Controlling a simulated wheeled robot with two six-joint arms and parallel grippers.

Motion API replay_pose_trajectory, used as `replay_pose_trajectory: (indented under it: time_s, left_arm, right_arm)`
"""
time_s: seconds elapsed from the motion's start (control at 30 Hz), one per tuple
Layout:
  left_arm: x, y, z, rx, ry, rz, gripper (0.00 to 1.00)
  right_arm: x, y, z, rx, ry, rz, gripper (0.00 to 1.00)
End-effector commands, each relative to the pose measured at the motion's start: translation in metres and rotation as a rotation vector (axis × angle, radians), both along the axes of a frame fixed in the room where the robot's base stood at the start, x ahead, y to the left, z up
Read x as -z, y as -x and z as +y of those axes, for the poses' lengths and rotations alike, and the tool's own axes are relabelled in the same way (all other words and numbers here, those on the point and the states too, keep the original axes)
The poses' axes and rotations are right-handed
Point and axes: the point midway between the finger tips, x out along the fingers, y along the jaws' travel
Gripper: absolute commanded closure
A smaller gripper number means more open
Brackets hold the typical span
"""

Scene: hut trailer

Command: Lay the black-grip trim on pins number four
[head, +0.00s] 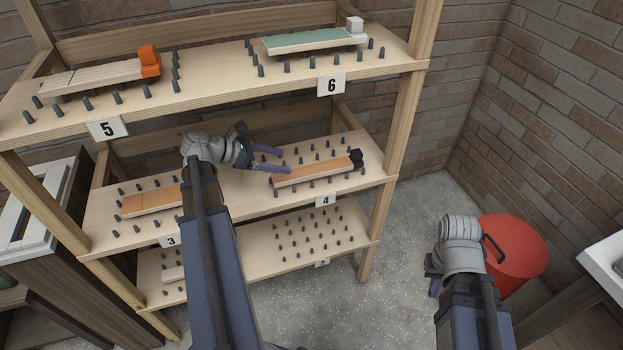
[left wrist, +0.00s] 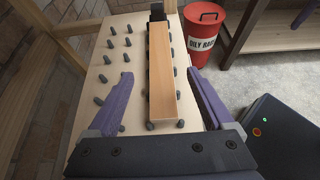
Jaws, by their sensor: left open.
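The black-grip trim, an orange-tan wooden board (head: 315,171) with a black block (head: 356,157) at its right end, lies on the pins beside the number 4 sign (head: 325,200) on the middle shelf. In the left wrist view the trim (left wrist: 162,80) runs away from me, its black grip (left wrist: 157,11) at the far end. My left gripper (head: 288,160) is open and empty at the trim's left end. Its purple fingers stand apart on either side of the board, without visible contact. My right gripper (head: 436,284) hangs low at the right; its fingers are mostly hidden.
Another tan trim (head: 150,202) lies at pins 3, partly behind my left arm. Upper shelf pins 5 hold an orange-ended trim (head: 100,75); pins 6 hold a green one (head: 315,40). Lower right pins (head: 312,232) are bare. A red bin (head: 515,248) stands right.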

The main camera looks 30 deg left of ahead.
Motion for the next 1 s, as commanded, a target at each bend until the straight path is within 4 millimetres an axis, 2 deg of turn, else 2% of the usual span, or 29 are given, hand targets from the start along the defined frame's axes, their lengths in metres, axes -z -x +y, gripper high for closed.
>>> replay_pose_trajectory:
  time_s: [0.17, 0.27, 0.47, 0.6, 0.7, 0.9, 1.0]
  left_arm:
    - [0.002, -0.002, -0.005, 0.015, -0.012, 0.000, 0.15]
    - [0.010, -0.007, -0.031, 0.100, -0.078, -0.001, 0.15]
    - [0.046, -0.015, -0.130, 0.493, -0.371, -0.035, 0.15]
    - [0.071, -0.006, -0.197, 0.832, -0.588, -0.094, 0.15]
    - [0.085, 0.006, -0.239, 1.089, -0.733, -0.155, 0.15]
    - [0.106, 0.038, -0.307, 1.623, -0.986, -0.309, 0.15]
    - [0.111, 0.055, -0.332, 1.884, -1.088, -0.393, 0.15]
  right_arm:
    - [0.000, 0.000, 0.000, 0.000, 0.000, 0.000, 1.00]
    - [0.000, 0.000, 0.000, 0.000, 0.000, 0.000, 1.00]
    - [0.000, 0.000, 0.000, 0.000, 0.000, 0.000, 1.00]
    - [0.000, 0.000, 0.000, 0.000, 0.000, 0.000, 1.00]
    - [0.000, 0.000, 0.000, 0.000, 0.000, 0.000, 1.00]
    - [0.000, 0.000, 0.000, 0.000, 0.000, 0.000, 1.00]
    - [0.000, 0.000, 0.000, 0.000, 0.000, 0.000, 1.00]
